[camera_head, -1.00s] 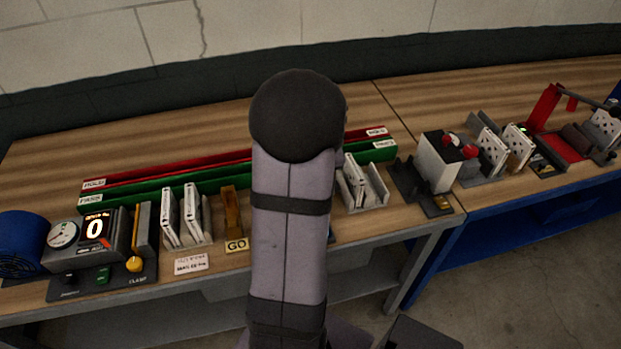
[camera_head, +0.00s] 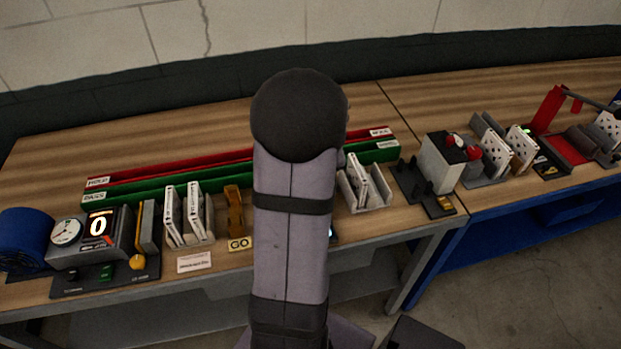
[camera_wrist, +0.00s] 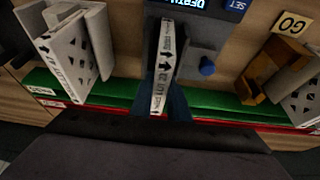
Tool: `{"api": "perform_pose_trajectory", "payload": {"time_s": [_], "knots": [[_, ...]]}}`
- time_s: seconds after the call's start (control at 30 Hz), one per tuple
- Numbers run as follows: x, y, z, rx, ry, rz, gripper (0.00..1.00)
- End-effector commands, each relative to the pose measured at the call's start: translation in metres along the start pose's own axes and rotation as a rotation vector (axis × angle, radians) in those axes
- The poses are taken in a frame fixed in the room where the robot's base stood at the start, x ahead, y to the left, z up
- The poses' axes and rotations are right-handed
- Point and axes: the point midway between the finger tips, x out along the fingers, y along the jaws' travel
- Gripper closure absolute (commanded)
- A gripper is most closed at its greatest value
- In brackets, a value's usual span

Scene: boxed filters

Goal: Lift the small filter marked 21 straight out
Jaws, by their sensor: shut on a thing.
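In the wrist view a narrow white filter (camera_wrist: 163,62) stands on edge with its printed edge toward the camera. Black arrows and small lettering show on it; I cannot read the number surely. My gripper (camera_wrist: 163,108) is shut on its near end, with dark fingers on either side. The filter is in or just over a grey station with a lit display (camera_wrist: 188,3) and a blue knob (camera_wrist: 207,66); whether its lower edge is clear is hidden. In the head view my arm hides the gripper and this filter.
A rack of white filters (camera_wrist: 75,60) stands to the left in the wrist view. An orange-brown holder (camera_wrist: 268,72) by a GO label (camera_wrist: 292,25) stands to the right. Green (camera_wrist: 110,92) and red rails run close to my gripper. Another filter rack (camera_head: 187,217) stands left in the head view.

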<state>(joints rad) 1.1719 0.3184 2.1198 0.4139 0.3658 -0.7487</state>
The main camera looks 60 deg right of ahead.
Motion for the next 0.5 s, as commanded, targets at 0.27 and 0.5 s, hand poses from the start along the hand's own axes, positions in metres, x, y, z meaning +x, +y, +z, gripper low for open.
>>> {"api": "perform_pose_trajectory", "payload": {"time_s": [0.27,0.5], "knots": [[-0.0001,0.0000,-0.0003,0.000,0.001,0.000,0.63],[-0.0003,0.0000,-0.0001,0.000,0.000,0.000,0.63]]}}
